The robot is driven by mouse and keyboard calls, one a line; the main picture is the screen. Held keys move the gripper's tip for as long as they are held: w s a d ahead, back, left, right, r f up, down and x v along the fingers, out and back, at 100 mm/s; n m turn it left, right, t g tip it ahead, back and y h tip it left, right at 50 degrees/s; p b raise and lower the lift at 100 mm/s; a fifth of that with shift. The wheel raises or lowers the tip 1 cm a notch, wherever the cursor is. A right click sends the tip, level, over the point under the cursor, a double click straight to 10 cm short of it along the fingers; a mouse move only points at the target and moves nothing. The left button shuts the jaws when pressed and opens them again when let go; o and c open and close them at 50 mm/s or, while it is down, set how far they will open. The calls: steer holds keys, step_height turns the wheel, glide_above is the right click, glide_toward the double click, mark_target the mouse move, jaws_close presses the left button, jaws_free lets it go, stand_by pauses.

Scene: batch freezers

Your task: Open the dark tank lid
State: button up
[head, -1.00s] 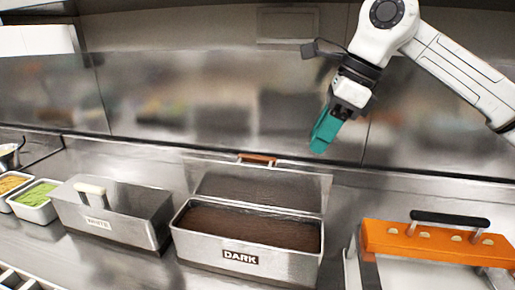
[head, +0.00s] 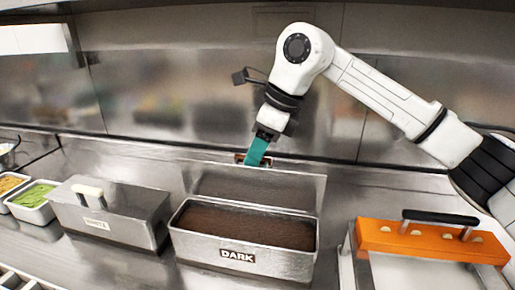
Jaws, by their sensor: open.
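The dark tank (head: 240,257) is a steel box labelled DARK, in the middle of the counter in the head view. Brown contents show inside it. Its steel lid (head: 258,190) stands raised behind the tank's back edge. The lid's brown handle (head: 239,158) shows at the lid's top edge, partly hidden by my gripper. My gripper (head: 254,156), with teal fingers, is at the handle, just above the lid's top edge. It is open; I cannot tell whether it touches the handle.
A shut steel tank labelled WHITE (head: 104,224) stands to the left. Trays of green (head: 34,196) and orange (head: 10,184) food are farther left. An orange bar with a black handle (head: 432,241) stands at the right. A steel wall (head: 190,105) rises behind.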

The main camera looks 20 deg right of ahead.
jaws_close()
stand_by(0.3)
stand_by(0.4)
